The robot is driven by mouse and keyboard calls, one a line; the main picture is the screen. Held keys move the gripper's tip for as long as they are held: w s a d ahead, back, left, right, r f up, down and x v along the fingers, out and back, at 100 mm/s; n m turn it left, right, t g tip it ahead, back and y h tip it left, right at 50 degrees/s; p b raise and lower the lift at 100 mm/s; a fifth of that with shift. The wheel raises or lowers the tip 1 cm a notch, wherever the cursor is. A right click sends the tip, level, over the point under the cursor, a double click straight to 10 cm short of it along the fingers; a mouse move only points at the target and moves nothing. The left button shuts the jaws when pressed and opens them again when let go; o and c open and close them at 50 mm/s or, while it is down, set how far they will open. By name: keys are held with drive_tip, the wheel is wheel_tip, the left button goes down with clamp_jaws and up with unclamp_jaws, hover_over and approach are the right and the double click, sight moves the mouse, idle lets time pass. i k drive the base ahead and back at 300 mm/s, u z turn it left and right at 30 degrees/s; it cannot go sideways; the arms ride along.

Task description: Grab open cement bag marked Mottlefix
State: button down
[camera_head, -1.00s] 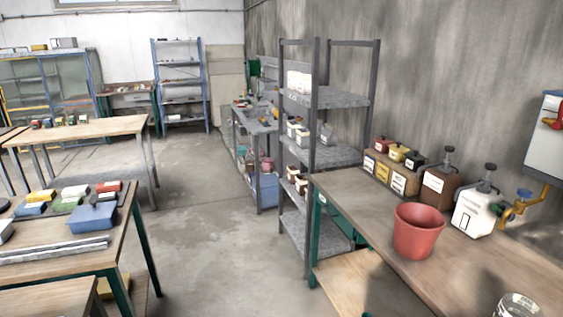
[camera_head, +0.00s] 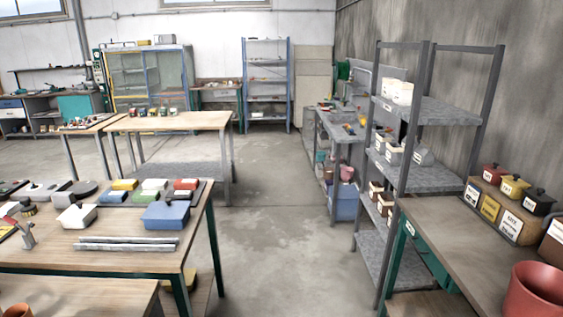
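I cannot make out any bag that I can read as Mottlefix. Small white labelled packages (camera_head: 397,92) stand on the top shelf of the grey metal rack (camera_head: 440,112) at the right. Brown-and-white packages (camera_head: 378,194) sit lower down. Their labels are too small to read, and I cannot tell whether any is an open cement bag. My gripper is not in view.
A workbench (camera_head: 440,228) at the right holds a red bucket (camera_head: 536,290) and a box of labelled containers (camera_head: 505,218). A table (camera_head: 110,259) at the left carries coloured blocks and grey bars. Bare concrete floor (camera_head: 275,235) lies between them.

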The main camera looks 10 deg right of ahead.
sight(381, 139)
drive_tip(key=u, duration=0.3)
drive_tip(key=i, duration=2.45)
drive_tip(key=z, duration=0.7)
drive_tip(key=i, duration=0.6)
drive_tip(key=z, duration=0.85)
drive_tip(key=i, duration=0.6)
drive_tip(key=z, duration=0.35)
